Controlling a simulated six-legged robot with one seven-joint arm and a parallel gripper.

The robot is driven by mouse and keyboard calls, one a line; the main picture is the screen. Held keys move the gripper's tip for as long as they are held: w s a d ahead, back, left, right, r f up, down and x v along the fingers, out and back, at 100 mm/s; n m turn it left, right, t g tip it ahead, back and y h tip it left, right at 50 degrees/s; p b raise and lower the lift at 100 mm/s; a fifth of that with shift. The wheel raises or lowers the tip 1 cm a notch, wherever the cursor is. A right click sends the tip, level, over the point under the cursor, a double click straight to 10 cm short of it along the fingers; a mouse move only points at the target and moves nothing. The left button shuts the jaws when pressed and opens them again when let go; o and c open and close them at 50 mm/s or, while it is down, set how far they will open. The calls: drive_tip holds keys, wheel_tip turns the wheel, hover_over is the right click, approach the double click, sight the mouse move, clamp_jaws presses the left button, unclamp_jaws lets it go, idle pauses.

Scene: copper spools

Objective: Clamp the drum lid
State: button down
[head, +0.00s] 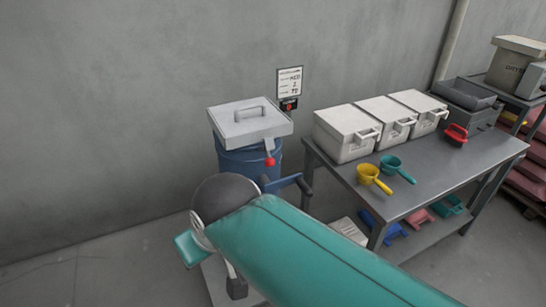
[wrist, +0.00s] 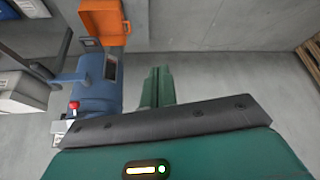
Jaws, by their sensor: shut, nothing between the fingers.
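A blue drum (head: 236,158) stands by the wall in the head view. A square grey lid (head: 232,117) with a raised handle lies on top of it. A grey lever with a red knob (head: 270,161) hangs over the lid's front edge. I cannot tell whether the lever grips the drum. My gripper (wrist: 157,86) shows in the wrist view, its green fingers together and empty, over bare floor.
Right of the drum, a metal table (head: 409,195) carries white boxes (head: 347,133), a yellow scoop (head: 374,178) and a teal scoop (head: 397,169). Floor left of the drum is clear.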

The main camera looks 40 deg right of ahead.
drive_tip(key=w+d+f+m+y, duration=0.1)
drive_tip(key=w+d+m+y, duration=0.1)
drive_tip(key=w+d+m, duration=0.55)
drive_tip(key=w+d+m+y, duration=0.2)
drive_tip(key=w+d+m, duration=0.15)
drive_tip(key=d, duration=0.75)
drive_tip(key=s+d+f+m+t+h, duration=0.1)
drive_tip(key=d+m+t, duration=0.4)
drive_tip(key=d, duration=1.5)
drive_tip(key=f+m, duration=0.1)
drive_tip(key=m, duration=0.1)
drive_tip(key=shift+s+f+m, duration=0.35)
drive_tip(key=shift+m, duration=0.05)
